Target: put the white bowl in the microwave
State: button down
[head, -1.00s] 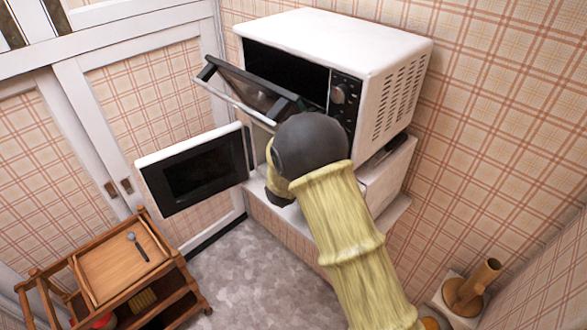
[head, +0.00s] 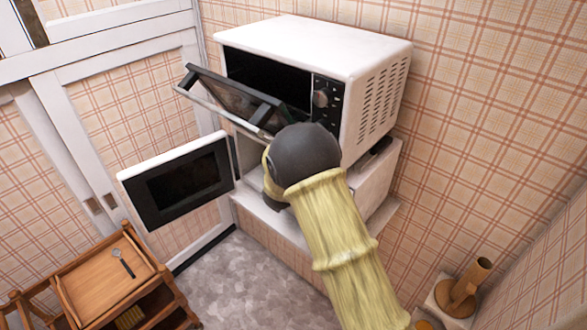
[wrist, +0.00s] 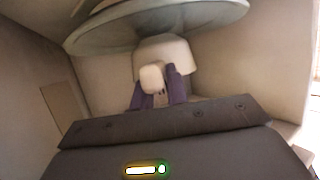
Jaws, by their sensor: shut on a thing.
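The microwave is the lower white appliance. Its dark-windowed door (head: 178,186) stands wide open to the left. My arm reaches to its opening and hides most of it; my gripper is hidden there in the head view. In the wrist view my gripper (wrist: 156,78), with purple fingers, is shut on a pale piece that seems to be the white bowl (wrist: 168,52). Beige walls surround it. A large greenish round plate (wrist: 160,24) lies across the top of this view, close to the bowl; I cannot tell whether they touch.
A white toaster oven (head: 330,45) stands on top, its glass door (head: 232,98) hanging partly open just above my arm. A wooden cart (head: 100,275) with a spoon-like utensil (head: 123,262) stands lower left. A brown post-like object (head: 465,290) is at lower right.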

jog(key=shift+f, duration=0.3)
jog(key=c, duration=1.3)
grip_release()
jog(key=shift+s+b, duration=0.1)
jog(key=shift+b, duration=0.2)
jog(key=b+v, duration=0.3)
jog(key=v, duration=1.4)
jog(key=shift+s+b, duration=0.15)
jog(key=shift+b, duration=0.25)
jog(key=shift+a+f, duration=0.1)
jog(key=shift+a, duration=0.05)
